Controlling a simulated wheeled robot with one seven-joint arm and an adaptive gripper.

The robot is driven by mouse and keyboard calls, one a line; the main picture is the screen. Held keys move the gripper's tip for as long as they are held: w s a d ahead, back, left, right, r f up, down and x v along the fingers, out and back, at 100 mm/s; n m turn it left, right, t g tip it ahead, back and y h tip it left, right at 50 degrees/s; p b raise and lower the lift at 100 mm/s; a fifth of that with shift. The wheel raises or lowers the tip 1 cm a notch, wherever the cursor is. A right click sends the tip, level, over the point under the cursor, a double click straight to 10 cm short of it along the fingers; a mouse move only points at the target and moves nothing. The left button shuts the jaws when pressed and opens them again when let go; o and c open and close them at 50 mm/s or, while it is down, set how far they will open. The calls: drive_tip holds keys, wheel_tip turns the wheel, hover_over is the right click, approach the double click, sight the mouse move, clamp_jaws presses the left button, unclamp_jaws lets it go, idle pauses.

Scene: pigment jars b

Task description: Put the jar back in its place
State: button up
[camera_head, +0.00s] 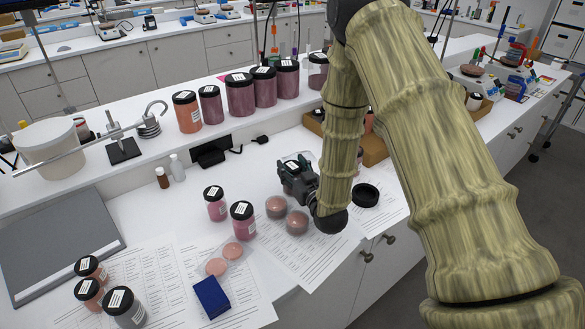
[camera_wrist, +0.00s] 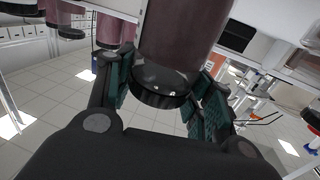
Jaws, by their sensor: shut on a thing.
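My gripper (camera_head: 299,180) is above the white bench, in front of the shelf. In the wrist view its two green-padded fingers (camera_wrist: 163,88) are shut on a jar of dark mauve pigment (camera_wrist: 183,35) with a black lid. In the head view only the jar's dark lid with a white label (camera_head: 292,164) shows between the fingers; its body is hidden. A row of black-lidded jars stands on the raised shelf, from an orange jar (camera_head: 187,112) at the left to purple jars (camera_head: 264,88) and a less full jar (camera_head: 318,71) at the right, partly beside my arm.
A blue box (camera_head: 211,297), papers and a black round piece (camera_head: 366,195) lie on the bench. A wooden tray (camera_head: 374,151) is behind my arm. A black adapter (camera_head: 211,151) lies below the shelf.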

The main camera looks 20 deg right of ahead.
drive_tip(key=shift+w+f, duration=0.1)
drive_tip(key=shift+f, duration=0.1)
drive_tip(key=o, duration=1.4)
drive_tip(key=shift+r, duration=0.1)
drive_tip(key=s+b, duration=0.1)
drive_tip(key=s, duration=0.3)
drive_tip(key=s+d+b, duration=0.1)
drive_tip(key=s+b, duration=0.1)
drive_tip(key=s, duration=0.2)
drive_tip(key=s+d+b, duration=0.1)
drive_tip(key=s, duration=0.3)
drive_tip(key=shift+r, duration=0.15)
